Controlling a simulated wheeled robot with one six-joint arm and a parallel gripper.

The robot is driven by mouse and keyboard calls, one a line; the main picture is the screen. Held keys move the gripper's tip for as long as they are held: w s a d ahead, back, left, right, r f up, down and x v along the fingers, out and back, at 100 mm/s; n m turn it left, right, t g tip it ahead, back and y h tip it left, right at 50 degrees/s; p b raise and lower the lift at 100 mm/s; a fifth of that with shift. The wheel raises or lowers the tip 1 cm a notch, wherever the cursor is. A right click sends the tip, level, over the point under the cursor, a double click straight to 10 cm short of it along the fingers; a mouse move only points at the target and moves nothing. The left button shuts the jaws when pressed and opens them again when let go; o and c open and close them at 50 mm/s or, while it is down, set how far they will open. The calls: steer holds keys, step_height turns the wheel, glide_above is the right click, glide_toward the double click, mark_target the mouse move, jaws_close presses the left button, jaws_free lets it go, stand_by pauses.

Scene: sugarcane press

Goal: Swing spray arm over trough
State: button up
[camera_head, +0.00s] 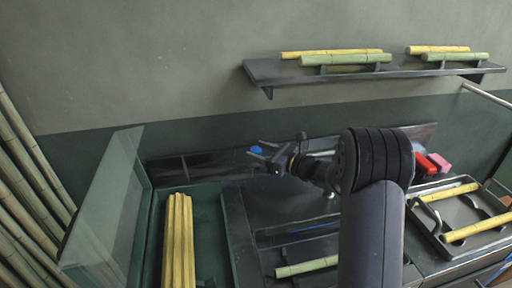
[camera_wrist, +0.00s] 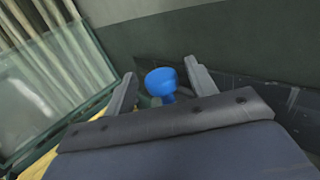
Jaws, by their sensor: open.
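A blue knob (camera_head: 256,149) shows at my gripper's fingertips, in front of the dark strip along the wall. In the wrist view the same round blue knob (camera_wrist: 160,80) sits between the two fingers of my gripper (camera_wrist: 159,72), with a gap on each side. My gripper (camera_head: 262,156) is open and points left, with nothing clamped. The knob may belong to the spray arm, but the rest of that arm is hidden or cannot be made out. A green-walled bin (camera_head: 210,205) with yellow canes stands below left; I cannot tell whether it is the trough.
A glass panel (camera_head: 105,200) stands left of the bin, with tall canes (camera_head: 25,185) behind it. A wall shelf (camera_head: 400,78) holds several cane pieces. A tray (camera_head: 425,215) with canes, a red block (camera_head: 424,164) and a pink block (camera_head: 439,162) are at right.

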steer(key=shift+x, duration=0.85)
steer(key=shift+c, duration=0.3)
jaws_close()
